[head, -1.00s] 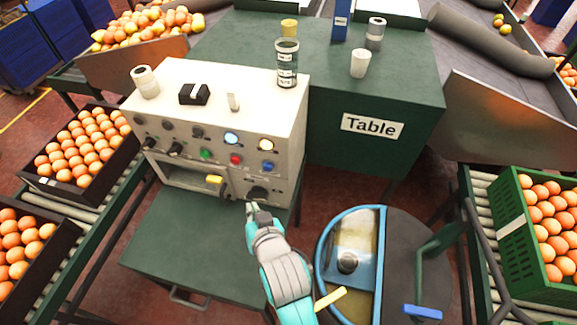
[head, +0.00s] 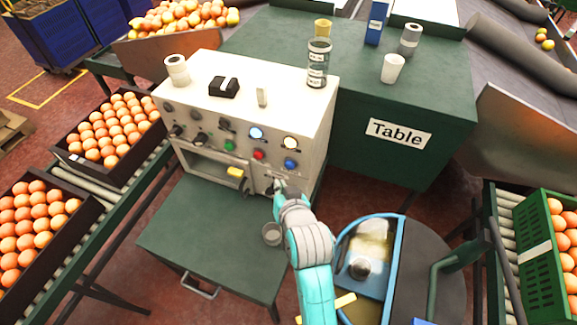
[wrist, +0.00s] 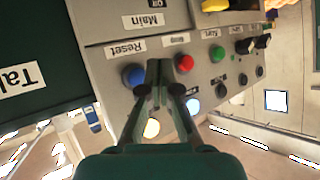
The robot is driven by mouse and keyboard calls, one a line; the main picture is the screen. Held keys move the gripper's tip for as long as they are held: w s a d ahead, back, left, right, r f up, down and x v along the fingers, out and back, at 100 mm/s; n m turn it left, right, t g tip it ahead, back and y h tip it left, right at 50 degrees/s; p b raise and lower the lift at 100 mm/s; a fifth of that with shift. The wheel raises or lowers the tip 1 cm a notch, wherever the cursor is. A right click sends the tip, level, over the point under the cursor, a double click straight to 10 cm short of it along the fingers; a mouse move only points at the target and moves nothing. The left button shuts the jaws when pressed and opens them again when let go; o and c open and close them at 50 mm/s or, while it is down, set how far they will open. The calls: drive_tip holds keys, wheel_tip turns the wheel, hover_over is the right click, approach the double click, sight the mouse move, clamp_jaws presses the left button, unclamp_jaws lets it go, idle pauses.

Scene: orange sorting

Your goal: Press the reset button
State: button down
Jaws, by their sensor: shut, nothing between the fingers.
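The control box (head: 205,160) is cream with a sloped front of buttons and knobs. The blue button (head: 291,163) is at the right of its lower button row; in the wrist view the blue button (wrist: 133,75) is beside an upside-down "Reset" label (wrist: 125,49). The red button (head: 259,154) and green button (head: 229,145) are to its left. My gripper (head: 277,187) is in front of the box's lower right face, below the blue button. In the wrist view my gripper (wrist: 163,72) is shut and empty, its tips appearing between the blue and red buttons. Contact cannot be told.
A yellow-tipped switch (head: 236,172) sticks out at the lower front. A green table (head: 400,120) stands behind right. Loose items stand on the box top, including a black block (head: 224,87). Crates of oranges flank both sides.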

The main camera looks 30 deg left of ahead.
drive_tip(key=shift+w+a, duration=0.15)
drive_tip(key=shift+w, duration=0.55)
drive_tip(key=shift+w+a, duration=0.15)
drive_tip(key=shift+w, duration=0.55)
drive_tip(key=shift+w, duration=0.15)
idle(0.4)
drive_tip(key=shift+w+a, duration=0.1)
drive_tip(key=shift+w, duration=0.15)
drive_tip(key=shift+w+a, duration=0.15)
drive_tip(key=shift+w, duration=0.4)
idle(0.8)
idle(0.4)
drive_tip(key=shift+s+d, duration=0.25)
drive_tip(key=shift+s, duration=0.7)
drive_tip(key=s, duration=0.2)
drive_tip(key=s+d, duration=0.1)
drive_tip(key=s, duration=0.2)
